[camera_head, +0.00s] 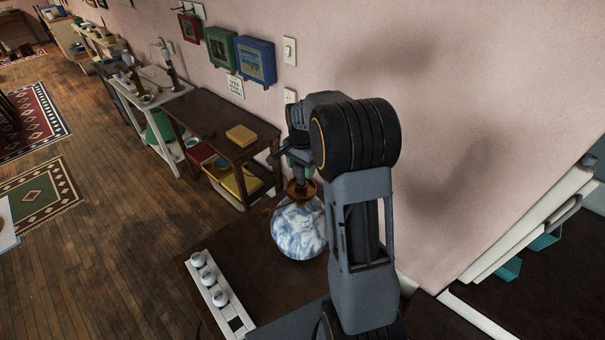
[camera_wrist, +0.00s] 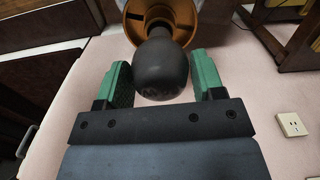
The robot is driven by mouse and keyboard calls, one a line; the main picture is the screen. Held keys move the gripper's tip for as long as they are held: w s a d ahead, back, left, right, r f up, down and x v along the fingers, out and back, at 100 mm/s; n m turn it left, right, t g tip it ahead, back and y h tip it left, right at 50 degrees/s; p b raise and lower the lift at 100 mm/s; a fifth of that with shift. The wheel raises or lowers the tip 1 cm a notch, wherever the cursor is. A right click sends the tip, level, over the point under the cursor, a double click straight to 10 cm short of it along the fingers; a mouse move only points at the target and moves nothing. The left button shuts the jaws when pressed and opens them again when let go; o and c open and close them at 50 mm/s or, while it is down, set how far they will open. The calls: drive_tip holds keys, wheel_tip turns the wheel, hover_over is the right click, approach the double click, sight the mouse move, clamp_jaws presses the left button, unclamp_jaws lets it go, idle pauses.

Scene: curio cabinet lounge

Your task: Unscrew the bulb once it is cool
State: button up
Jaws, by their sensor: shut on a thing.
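The bulb (camera_wrist: 160,66) is dark grey, rounded and unlit in the wrist view, seated in a copper-coloured lamp collar (camera_wrist: 194,12). My gripper (camera_wrist: 163,72) is shut on it, with a green-padded finger on each side. In the head view the lamp has a round blue-and-white marbled base (camera_head: 298,230) with a copper collar (camera_head: 301,190) on top. My gripper (camera_head: 299,165) is above that collar, and the bulb is hidden there by my gripper and arm. The lamp stands on a dark brown table (camera_head: 262,288). I cannot tell how warm the bulb is.
A white strip (camera_head: 234,318) with several white round-topped pieces lies at the table's front left.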

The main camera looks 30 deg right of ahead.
drive_tip(key=n, duration=2.8)
drive_tip(key=o, duration=1.3)
drive_tip(key=shift+r, duration=0.1)
